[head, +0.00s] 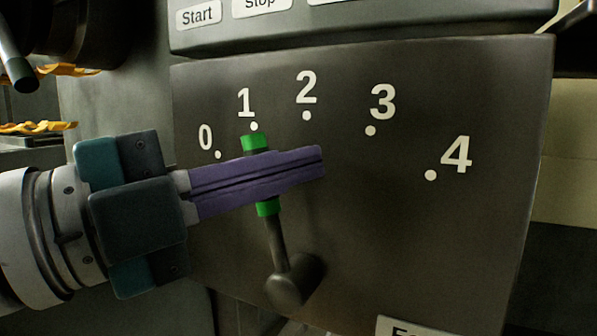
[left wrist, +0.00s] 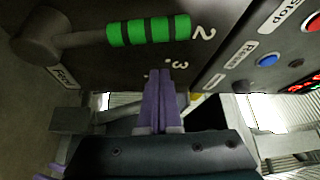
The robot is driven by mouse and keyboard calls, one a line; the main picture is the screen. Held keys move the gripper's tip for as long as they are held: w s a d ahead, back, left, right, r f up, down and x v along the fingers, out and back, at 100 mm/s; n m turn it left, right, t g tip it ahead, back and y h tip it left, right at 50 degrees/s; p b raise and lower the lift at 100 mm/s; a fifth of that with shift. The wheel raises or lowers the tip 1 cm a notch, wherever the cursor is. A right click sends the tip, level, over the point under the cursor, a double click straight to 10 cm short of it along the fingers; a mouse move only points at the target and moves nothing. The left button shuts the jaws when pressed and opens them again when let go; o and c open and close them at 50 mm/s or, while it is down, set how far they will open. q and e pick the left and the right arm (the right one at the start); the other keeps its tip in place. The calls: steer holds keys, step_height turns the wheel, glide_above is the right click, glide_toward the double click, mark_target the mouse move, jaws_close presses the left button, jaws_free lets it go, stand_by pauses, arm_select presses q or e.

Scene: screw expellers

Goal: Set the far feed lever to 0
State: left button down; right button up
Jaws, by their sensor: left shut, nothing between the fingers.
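The feed lever has a green grip (head: 256,144) and a dark arm rising from a round pivot (head: 293,283) on the dark dial panel. It points up at the dot under 1, with 0 to its left. My left gripper (head: 322,160) is shut and empty. Its purple fingers cross in front of the grip in the head view and hide the grip's middle. In the left wrist view the banded green grip (left wrist: 148,31) lies just beyond the fingertips (left wrist: 163,72); I cannot tell whether they touch. My right gripper is not in view.
The panel (head: 400,250) carries dots numbered 0 to 4 in an arc. A control box with Start (head: 198,15) and Stop labels juts out above. Buttons, one blue (left wrist: 267,60), show in the left wrist view. Orange-yellow parts (head: 40,127) lie at the far left.

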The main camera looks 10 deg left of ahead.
arm_select(q)
steer(key=shift+w+a+f, duration=0.2)
steer(key=shift+w+a, duration=0.15)
steer(key=shift+a, duration=0.4)
steer(key=shift+w+a+f, duration=0.2)
steer(key=shift+w+a, duration=0.15)
steer(key=shift+a, duration=0.4)
steer(key=shift+w+a+f+n+t+b, duration=0.1)
steer(key=shift+a+n+t+b, duration=0.2)
steer(key=shift+a+n+b, duration=0.15)
steer(key=shift+a, duration=0.1)
steer(key=shift+w+a+f+n+t+b, duration=0.35)
steer(key=shift+a+n+t+b, duration=0.2)
steer(key=shift+a+n, duration=0.4)
steer(key=shift+w+a+f+n+t+b, duration=0.2)
steer(key=shift+a+f+n+t+b, duration=0.35)
steer(key=shift+n, duration=0.75)
steer(key=shift+w+a+f+n+t+b, duration=0.4)
steer(key=shift+a+n+t, duration=0.2)
steer(key=shift+a+n, duration=0.4)
steer(key=shift+s+d, duration=0.1)
steer(key=shift+d, duration=0.05)
steer(key=shift+r, duration=0.1)
